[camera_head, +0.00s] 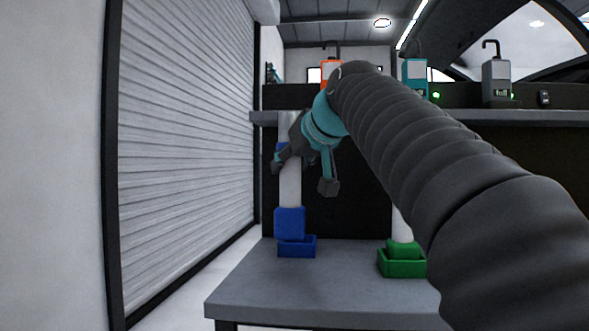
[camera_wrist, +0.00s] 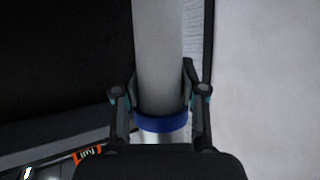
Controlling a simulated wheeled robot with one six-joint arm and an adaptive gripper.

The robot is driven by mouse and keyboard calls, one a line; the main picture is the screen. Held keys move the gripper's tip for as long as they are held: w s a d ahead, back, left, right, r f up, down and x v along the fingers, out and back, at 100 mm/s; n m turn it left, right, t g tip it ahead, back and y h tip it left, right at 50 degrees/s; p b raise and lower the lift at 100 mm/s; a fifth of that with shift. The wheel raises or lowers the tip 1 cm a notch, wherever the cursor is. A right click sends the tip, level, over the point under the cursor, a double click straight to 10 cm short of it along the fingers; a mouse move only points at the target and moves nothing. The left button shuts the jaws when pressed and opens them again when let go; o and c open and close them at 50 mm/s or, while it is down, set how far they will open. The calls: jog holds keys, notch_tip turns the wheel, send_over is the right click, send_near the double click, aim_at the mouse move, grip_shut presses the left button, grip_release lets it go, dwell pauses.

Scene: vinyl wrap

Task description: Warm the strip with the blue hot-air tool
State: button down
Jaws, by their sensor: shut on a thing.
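My gripper (camera_head: 304,176) is shut on a pale upright tube (camera_head: 290,190) with a blue block (camera_head: 289,222) at its lower end, at the left in the head view. I cannot tell whether this tube is the blue hot-air tool. The blue block stands at or just above a blue tray (camera_head: 297,251) on the low table; I cannot tell if they touch. In the wrist view the fingers (camera_wrist: 160,98) flank the tube (camera_wrist: 158,60) close to a blue band (camera_wrist: 162,123). I cannot make out the strip in either view.
A green tray (camera_head: 402,270) with a second pale tube (camera_head: 402,226) on a green base is partly hidden by my arm. On the back shelf (camera_head: 545,117) stand orange (camera_head: 328,75), teal (camera_head: 415,72) and grey (camera_head: 496,75) hooked devices. The low table's (camera_head: 330,298) front is clear.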

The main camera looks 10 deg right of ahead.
jog(key=s+a+b, duration=0.1)
jog(key=s+a, duration=0.2)
jog(key=s, duration=0.8)
jog(key=s+a+b, duration=0.1)
jog(key=s+a, duration=0.3)
jog(key=s, duration=0.6)
jog(key=shift+s, duration=0.4)
